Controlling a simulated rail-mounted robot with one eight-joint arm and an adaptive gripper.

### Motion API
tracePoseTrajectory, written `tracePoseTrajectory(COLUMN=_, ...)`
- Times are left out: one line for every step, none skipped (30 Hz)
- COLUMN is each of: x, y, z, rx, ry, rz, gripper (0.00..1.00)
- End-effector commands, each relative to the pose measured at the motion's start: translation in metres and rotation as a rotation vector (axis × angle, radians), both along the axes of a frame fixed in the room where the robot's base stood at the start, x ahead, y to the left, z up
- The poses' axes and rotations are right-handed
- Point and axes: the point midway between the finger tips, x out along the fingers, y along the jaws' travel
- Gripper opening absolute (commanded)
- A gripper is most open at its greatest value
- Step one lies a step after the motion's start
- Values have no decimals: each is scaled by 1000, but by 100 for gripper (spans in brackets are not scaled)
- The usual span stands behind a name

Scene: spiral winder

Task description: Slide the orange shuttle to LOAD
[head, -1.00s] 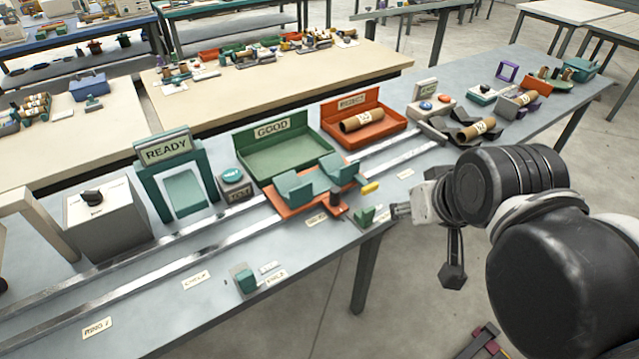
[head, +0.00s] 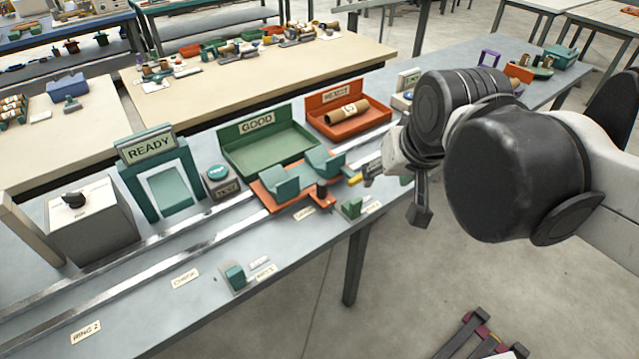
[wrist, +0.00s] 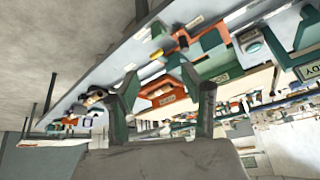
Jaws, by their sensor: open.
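The orange shuttle (head: 268,193) sits on the two metal rails, in front of the green GOOD tray, with two teal cradles (head: 283,182) on top and a dark upright peg (head: 321,190) at its front right. The small label (head: 305,213) in front of it is hard to read. A yellow piece (head: 355,180) shows just right of it. My gripper (head: 368,173) is beside this piece; I cannot tell whether they touch. In the wrist view, my gripper (wrist: 160,76) has its fingers spread with nothing between them. The shuttle (wrist: 183,41) lies beyond them.
The READY frame (head: 155,180), TEST button block (head: 220,180), GOOD tray (head: 270,145) and red tray (head: 360,125) stand behind the rails. Small green blocks (head: 235,275) (head: 352,207) stand along the front edge. The rails (head: 150,248) look clear left of the shuttle.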

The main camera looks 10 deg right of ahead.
Motion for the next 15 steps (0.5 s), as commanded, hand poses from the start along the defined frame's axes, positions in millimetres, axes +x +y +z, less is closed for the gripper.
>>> tracePoseTrajectory(x=12, y=2, z=2, rx=8, ry=20, rz=-11, gripper=43)
tracePoseTrajectory(x=18, y=3, z=2, rx=15, ry=34, rz=-20, gripper=43)
tracePoseTrajectory(x=26, y=5, z=3, rx=21, ry=50, rz=-31, gripper=43)
tracePoseTrajectory(x=31, y=7, z=4, rx=26, ry=65, rz=-39, gripper=43)
tracePoseTrajectory(x=38, y=8, z=4, rx=32, ry=78, rz=-49, gripper=43)
tracePoseTrajectory(x=46, y=10, z=4, rx=38, ry=96, rz=-60, gripper=43)
tracePoseTrajectory(x=52, y=11, z=3, rx=42, ry=108, rz=-69, gripper=43)
tracePoseTrajectory(x=58, y=13, z=3, rx=46, ry=122, rz=-78, gripper=43)
tracePoseTrajectory(x=67, y=15, z=2, rx=53, ry=139, rz=-90, gripper=43)
tracePoseTrajectory(x=73, y=16, z=1, rx=57, ry=153, rz=-99, gripper=43)
tracePoseTrajectory(x=80, y=18, z=0, rx=61, ry=166, rz=-110, gripper=43)
tracePoseTrajectory(x=88, y=20, z=-2, rx=65, ry=183, rz=-121, gripper=43)
tracePoseTrajectory(x=94, y=22, z=-4, rx=69, ry=197, rz=-131, gripper=43)
tracePoseTrajectory(x=101, y=23, z=-5, rx=72, ry=210, rz=-141, gripper=43)
tracePoseTrajectory(x=109, y=26, z=-8, rx=75, ry=227, rz=-152, gripper=43)
